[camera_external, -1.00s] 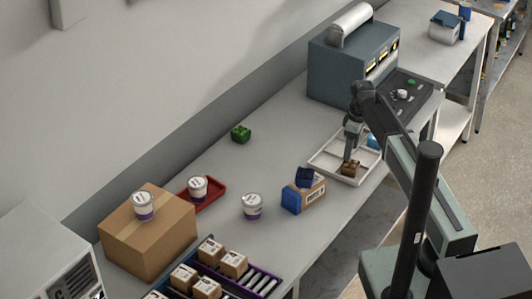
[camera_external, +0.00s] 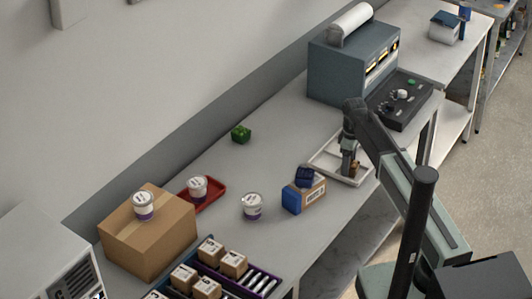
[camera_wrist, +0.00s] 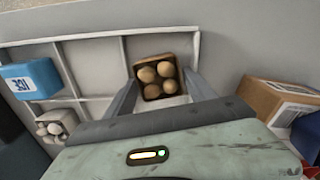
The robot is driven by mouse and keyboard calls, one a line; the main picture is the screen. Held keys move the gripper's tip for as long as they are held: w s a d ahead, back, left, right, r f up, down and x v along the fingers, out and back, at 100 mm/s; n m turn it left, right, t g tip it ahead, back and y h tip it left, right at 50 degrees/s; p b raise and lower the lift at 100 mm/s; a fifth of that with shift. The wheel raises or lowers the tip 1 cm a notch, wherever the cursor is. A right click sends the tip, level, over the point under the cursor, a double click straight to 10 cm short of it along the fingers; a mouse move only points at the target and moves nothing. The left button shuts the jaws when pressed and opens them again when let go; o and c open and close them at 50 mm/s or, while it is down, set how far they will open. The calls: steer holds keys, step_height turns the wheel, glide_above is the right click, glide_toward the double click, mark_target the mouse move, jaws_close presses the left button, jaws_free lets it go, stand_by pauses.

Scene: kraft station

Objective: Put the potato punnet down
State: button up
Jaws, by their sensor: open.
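The potato punnet (camera_wrist: 158,78) is a small brown tray holding several round tan potatoes. In the wrist view it sits in a compartment of the white divided tray (camera_wrist: 92,55), close to the tray's wall. My gripper (camera_wrist: 161,76) is open, with one finger on each side of the punnet; I cannot tell whether either finger touches it. In the external view my gripper (camera_external: 347,173) is low over the white tray (camera_external: 322,167) and hides most of the punnet (camera_external: 356,170).
A blue labelled box (camera_wrist: 30,82) and a punnet of pale round items (camera_wrist: 57,124) occupy the tray's left side in the wrist view. A cardboard box with blue end (camera_external: 305,195) stands left of the tray. A grey machine (camera_external: 350,65) stands behind.

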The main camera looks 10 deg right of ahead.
steer(key=shift+f, duration=0.1)
jaws_close()
steer(key=shift+r+p, duration=0.65)
steer(key=shift+p, duration=0.25)
step_height(320, 180, up, 3)
steer(key=p, duration=0.3)
steer(key=shift+s, duration=0.15)
steer(key=s+d, duration=0.1)
steer(key=s, duration=1.4)
steer(key=shift+s+d+r+p, duration=0.2)
steer(key=shift+s+r+p, duration=0.1)
steer(key=shift+s+r, duration=0.05)
